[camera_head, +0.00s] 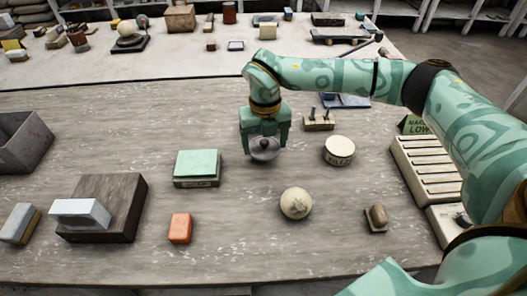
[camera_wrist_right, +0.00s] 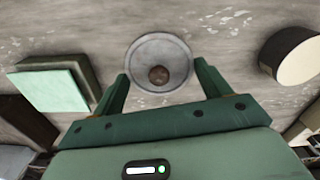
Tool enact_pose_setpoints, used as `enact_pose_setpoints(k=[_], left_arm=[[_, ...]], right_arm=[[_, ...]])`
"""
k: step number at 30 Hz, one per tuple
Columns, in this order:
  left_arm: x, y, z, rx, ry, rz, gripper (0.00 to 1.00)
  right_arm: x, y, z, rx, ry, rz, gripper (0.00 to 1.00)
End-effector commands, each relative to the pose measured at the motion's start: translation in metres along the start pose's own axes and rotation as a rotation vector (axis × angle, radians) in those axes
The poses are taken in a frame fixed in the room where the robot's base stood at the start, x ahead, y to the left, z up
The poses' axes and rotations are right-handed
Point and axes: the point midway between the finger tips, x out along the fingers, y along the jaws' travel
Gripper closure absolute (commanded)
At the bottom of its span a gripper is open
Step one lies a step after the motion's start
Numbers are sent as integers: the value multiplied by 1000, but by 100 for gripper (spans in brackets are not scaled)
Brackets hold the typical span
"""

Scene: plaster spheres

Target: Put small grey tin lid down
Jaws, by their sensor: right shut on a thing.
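The small grey tin lid (camera_head: 265,149) is round with a dark knob in its middle. In the wrist view the lid (camera_wrist_right: 160,55) lies between the two green fingertips. My right gripper (camera_head: 264,143) is shut on it above the middle of the grey table. It also shows in the wrist view (camera_wrist_right: 160,82). The lid appears close to the tabletop, but whether it touches the surface cannot be told. My left gripper does not show in either view.
A green-topped box (camera_head: 197,166) stands left of the lid, a round cream tin (camera_head: 339,151) right, and a plaster sphere (camera_head: 296,203) in front. A small wooden block with pegs (camera_head: 319,124) is behind right. An orange block (camera_head: 180,228) lies front left. Bare tabletop surrounds the lid.

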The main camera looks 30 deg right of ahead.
Motion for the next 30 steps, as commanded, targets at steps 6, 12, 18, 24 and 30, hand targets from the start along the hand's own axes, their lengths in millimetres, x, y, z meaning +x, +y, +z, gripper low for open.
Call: enact_pose_setpoints(k=[6,12,18,24,30], left_arm=[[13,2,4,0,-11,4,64],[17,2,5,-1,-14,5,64],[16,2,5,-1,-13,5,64],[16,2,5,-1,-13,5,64],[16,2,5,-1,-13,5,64]], right_arm=[[29,-2,8,-1,4,-1,45],[40,-2,8,0,-1,0,45],[41,-2,8,1,-1,0,45],[42,-2,8,1,-1,0,2],[42,-2,8,1,-1,0,2]])
